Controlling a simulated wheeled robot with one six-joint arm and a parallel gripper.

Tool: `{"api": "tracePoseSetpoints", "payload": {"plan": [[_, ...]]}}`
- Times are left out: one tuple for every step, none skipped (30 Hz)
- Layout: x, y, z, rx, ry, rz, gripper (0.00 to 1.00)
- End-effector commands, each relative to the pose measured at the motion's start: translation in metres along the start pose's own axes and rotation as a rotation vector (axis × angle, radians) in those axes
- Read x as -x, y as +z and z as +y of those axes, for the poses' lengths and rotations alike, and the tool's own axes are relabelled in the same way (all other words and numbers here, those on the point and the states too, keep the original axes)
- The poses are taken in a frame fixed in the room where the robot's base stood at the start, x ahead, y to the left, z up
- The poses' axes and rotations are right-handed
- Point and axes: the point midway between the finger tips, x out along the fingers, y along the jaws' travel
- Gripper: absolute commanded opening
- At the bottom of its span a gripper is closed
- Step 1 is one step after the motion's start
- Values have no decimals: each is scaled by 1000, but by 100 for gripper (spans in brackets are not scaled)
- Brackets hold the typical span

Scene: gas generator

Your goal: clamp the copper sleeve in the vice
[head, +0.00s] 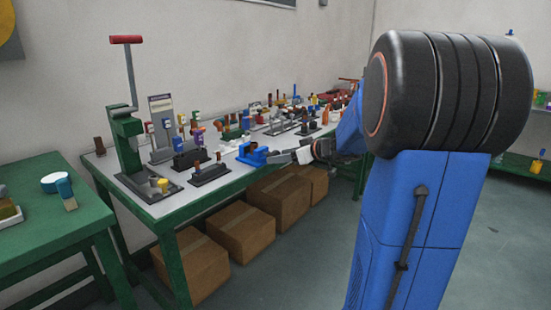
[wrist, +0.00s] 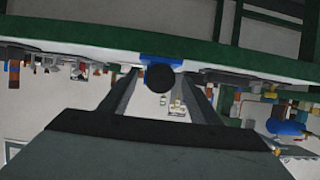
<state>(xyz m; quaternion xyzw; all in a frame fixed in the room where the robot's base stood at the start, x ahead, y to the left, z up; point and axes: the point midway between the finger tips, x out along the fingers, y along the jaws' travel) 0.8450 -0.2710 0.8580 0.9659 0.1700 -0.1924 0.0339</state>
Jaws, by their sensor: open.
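The blue vice (head: 251,154) sits at the front edge of the green-framed bench. In the wrist view a blue part (wrist: 158,57), which looks like the vice, shows behind a dark round end (wrist: 160,78). My gripper (head: 286,157) is beside the vice on its right, at about bench height. In the wrist view my gripper (wrist: 160,75) is open, its fingers on either side of the dark round end; I cannot tell whether they touch it. I cannot make out the copper sleeve for sure. Whether the vice jaws hold anything is too small to tell.
The bench (head: 221,190) is crowded with small tools and stands. A green press (head: 126,138) with a red handle stands at its left end. Cardboard boxes (head: 240,232) lie beneath. A second green table (head: 40,205) is at left. The floor to the right is clear.

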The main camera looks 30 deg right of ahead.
Motion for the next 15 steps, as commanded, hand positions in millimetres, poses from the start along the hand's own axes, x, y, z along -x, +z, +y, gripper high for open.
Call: {"api": "tracePoseSetpoints", "payload": {"plan": [[-8, 0, -1, 0, -2, 0, 57], [-12, 0, -1, 0, -3, 0, 57], [-17, 0, -1, 0, -3, 0, 57], [-20, 0, 0, -1, -2, 0, 57], [-22, 0, 0, -1, -1, 0, 57], [-25, 0, 0, -1, -1, 0, 57], [-27, 0, 0, -1, -1, 1, 57], [-28, 0, -1, 0, -1, 1, 57], [-30, 0, -1, 0, -1, 1, 57], [-31, 0, -1, 0, -1, 0, 57], [-32, 0, 0, 0, -1, 0, 57], [-32, 0, 0, 0, -1, 0, 57], [-32, 0, 0, 0, -1, 0, 57], [-32, 0, 0, 0, 0, 0, 57], [-32, 0, 0, 0, 0, 0, 57]]}}
